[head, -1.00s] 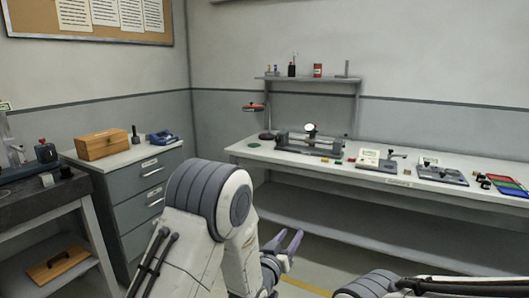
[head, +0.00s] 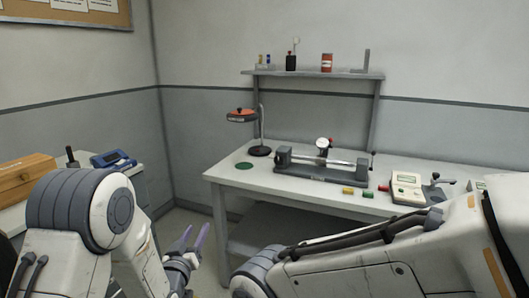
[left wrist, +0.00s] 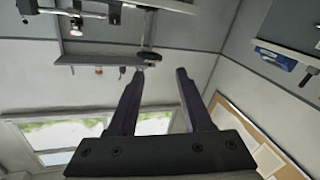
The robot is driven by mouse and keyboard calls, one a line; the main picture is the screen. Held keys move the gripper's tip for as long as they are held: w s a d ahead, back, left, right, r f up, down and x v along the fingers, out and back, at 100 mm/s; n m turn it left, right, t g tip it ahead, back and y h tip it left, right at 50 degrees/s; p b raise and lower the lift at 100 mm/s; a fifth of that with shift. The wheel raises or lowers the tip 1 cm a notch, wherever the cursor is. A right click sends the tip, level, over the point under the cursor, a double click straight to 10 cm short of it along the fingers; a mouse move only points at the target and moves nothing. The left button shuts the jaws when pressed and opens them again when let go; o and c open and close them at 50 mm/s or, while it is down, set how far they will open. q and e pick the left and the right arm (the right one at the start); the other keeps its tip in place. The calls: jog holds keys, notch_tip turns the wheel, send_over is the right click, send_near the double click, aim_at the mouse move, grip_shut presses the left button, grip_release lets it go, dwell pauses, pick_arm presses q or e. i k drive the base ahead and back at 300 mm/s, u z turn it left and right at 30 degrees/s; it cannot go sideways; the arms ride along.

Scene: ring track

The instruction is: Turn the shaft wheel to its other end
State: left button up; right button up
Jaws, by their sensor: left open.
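The bench fixture (head: 320,178) stands on the white bench against the back wall, with a light shaft (head: 325,161) held level between two dark end blocks. A dark part with a thin upright handle (head: 371,160) shows at the shaft's right end; I cannot tell whether it is the shaft wheel. A round white dial gauge (head: 323,143) stands over the shaft. In the left wrist view the fixture (left wrist: 75,13) is upside down at the top left. My left gripper (head: 194,236) is open and empty, in front of the bench and apart from it. My right gripper is out of view.
A lamp (head: 241,116) and a green disc (head: 244,166) are on the bench's left part. Small coloured blocks (head: 348,191) lie before the fixture, with a meter (head: 407,187) to the right. My right arm crosses the lower right.

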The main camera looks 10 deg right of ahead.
aim_at(279, 160)
jog(key=z, duration=0.25)
jog(key=i, duration=1.25)
jog(key=z, duration=0.35)
